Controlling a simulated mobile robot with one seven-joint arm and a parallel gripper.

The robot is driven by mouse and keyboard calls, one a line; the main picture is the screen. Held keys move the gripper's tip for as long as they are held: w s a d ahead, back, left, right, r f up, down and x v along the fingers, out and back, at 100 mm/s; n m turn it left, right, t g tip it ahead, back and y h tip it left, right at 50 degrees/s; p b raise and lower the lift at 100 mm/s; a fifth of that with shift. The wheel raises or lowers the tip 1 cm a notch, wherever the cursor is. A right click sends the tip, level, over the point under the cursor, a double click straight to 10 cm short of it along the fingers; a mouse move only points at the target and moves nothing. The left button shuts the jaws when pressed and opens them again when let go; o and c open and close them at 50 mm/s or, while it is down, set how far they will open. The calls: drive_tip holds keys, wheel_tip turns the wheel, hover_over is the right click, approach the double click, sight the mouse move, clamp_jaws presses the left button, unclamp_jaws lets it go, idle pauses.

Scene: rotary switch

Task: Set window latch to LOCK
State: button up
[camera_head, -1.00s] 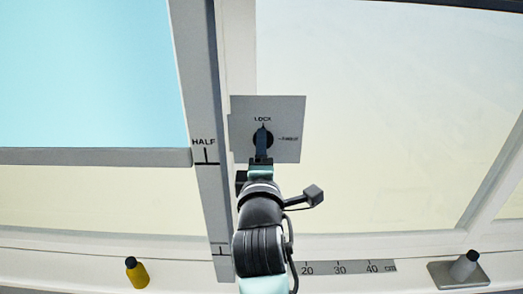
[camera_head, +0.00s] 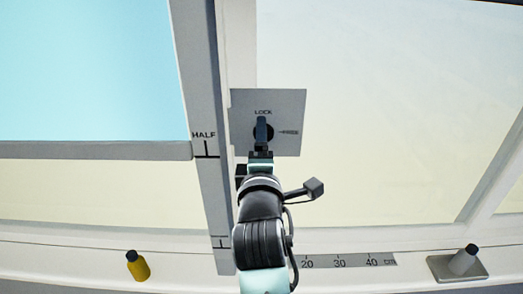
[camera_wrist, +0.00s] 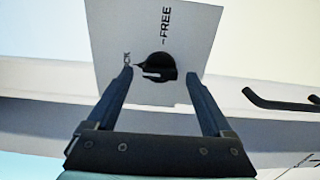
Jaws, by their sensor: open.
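The window latch is a dark round knob (camera_wrist: 155,67) on a grey square plate (camera_head: 283,108). In the head view the plate reads LOCK above the knob and FREE to its right. My gripper (camera_wrist: 159,76) is open, with one finger on each side of the knob's lower part. I cannot tell whether either finger touches it. In the head view my gripper (camera_head: 262,135) covers much of the knob.
A grey vertical strip marked HALF (camera_head: 204,135) stands left of the plate. A centimetre scale (camera_head: 345,262) runs along the sill.

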drive_tip(key=s+b, duration=0.4)
drive_tip(key=s, duration=0.9)
drive_tip(key=shift+w, duration=0.1)
